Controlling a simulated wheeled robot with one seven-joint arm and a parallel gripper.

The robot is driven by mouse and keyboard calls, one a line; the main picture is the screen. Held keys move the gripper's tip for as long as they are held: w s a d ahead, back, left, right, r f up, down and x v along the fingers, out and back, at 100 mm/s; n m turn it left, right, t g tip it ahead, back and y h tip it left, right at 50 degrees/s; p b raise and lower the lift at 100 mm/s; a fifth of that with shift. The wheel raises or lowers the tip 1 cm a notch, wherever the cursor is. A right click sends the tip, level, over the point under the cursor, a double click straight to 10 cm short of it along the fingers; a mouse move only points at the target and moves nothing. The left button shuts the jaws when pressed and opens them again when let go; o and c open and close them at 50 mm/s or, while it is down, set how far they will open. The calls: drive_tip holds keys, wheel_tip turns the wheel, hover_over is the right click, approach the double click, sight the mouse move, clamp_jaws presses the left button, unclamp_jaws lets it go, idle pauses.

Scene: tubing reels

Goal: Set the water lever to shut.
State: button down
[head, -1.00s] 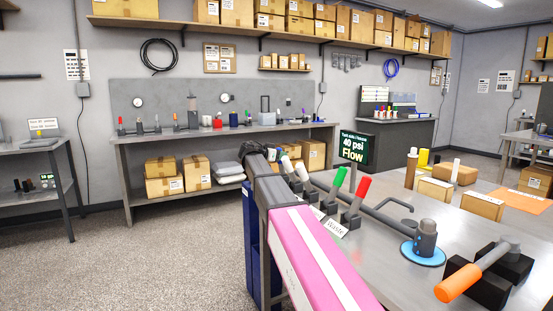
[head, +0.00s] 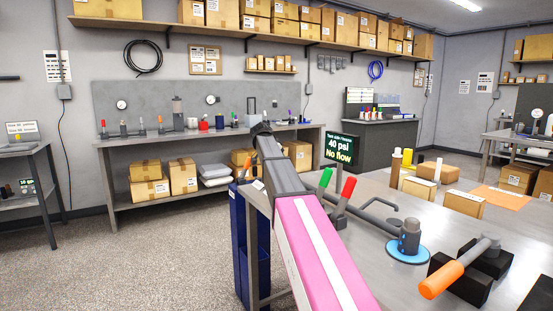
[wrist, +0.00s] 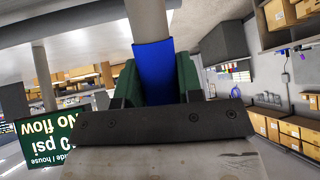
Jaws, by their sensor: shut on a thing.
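In the wrist view my gripper (wrist: 156,85) is shut on a blue-sleeved handle (wrist: 153,62) with a pale rod end, between its green-padded fingers. No label shows on this handle, so I cannot read whether it is the water lever. In the head view my pink and grey arm hides the gripper and the held handle. A lever with a green handle (head: 325,178) and one with a red handle (head: 348,188) stand upright on the bench beside my arm. The dark sign (head: 339,150) reads "40 psi, No flow"; it also shows upside down in the wrist view (wrist: 42,138).
The grey bench (head: 375,255) carries a grey valve body on a blue disc (head: 408,252), an orange-handled lever (head: 440,279) at the front right, and small cartons (head: 463,203). Open floor (head: 170,245) lies to the left.

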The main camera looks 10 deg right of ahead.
idle(0.4)
drive_tip(key=c, duration=0.8)
unclamp_jaws()
drive_tip(key=v, duration=1)
drive_tip(key=shift+a+r, duration=0.15)
drive_tip(key=shift+r, duration=0.2)
drive_tip(key=shift+s, duration=0.1)
